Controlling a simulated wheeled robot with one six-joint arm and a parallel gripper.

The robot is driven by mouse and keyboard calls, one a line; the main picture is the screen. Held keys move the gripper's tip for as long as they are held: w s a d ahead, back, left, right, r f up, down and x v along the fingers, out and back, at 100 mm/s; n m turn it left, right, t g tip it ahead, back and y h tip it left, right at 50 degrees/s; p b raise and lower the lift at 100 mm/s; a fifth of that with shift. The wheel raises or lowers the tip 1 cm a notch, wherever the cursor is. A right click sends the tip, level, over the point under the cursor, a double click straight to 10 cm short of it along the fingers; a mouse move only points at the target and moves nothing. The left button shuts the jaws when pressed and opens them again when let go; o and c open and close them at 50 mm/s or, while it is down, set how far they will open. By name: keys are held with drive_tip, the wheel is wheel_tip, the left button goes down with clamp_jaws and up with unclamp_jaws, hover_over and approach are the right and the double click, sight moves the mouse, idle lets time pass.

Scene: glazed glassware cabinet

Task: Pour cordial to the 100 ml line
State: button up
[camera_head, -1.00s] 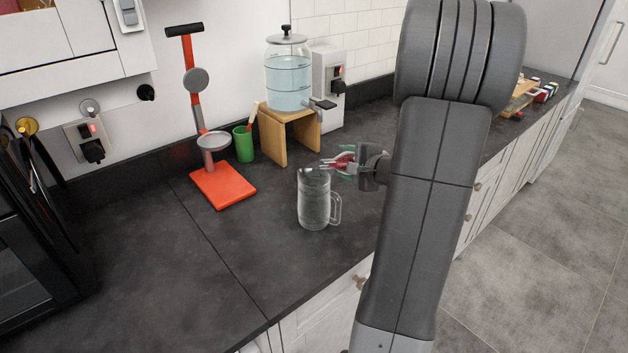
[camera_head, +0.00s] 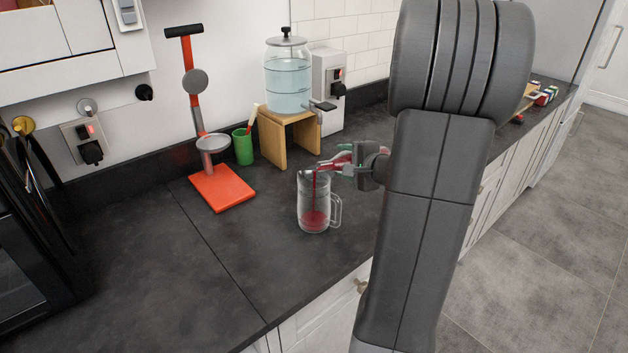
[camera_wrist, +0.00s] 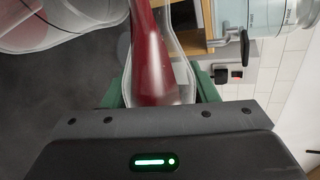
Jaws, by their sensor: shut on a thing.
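A clear glass jug (camera_head: 313,203) with a handle on its right stands upright on the dark counter. Red cordial (camera_head: 314,220) lies in its bottom, and a thin red stream falls into it from above. My gripper (camera_head: 352,166) is beside and above the jug's rim, shut on a clear bottle of red cordial (camera_head: 330,165) tipped with its mouth over the jug. In the wrist view the bottle (camera_wrist: 152,60) sits between green finger pads, with red liquid along it. Part of the jug (camera_wrist: 50,35) shows at the upper left there. The 100 ml line cannot be made out.
A water dispenser (camera_head: 288,85) stands on a wooden stand (camera_head: 272,140) behind the jug. A green cup (camera_head: 243,147) and a red-based lever press (camera_head: 222,188) stand to the left. The counter (camera_head: 150,270) at the front left is clear.

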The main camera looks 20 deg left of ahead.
drive_tip(key=shift+r+n+b, duration=0.3)
drive_tip(key=shift+r+b, duration=0.1)
drive_tip(key=shift+b, duration=0.15)
idle(1.6)
drive_tip(key=shift+p, duration=0.3)
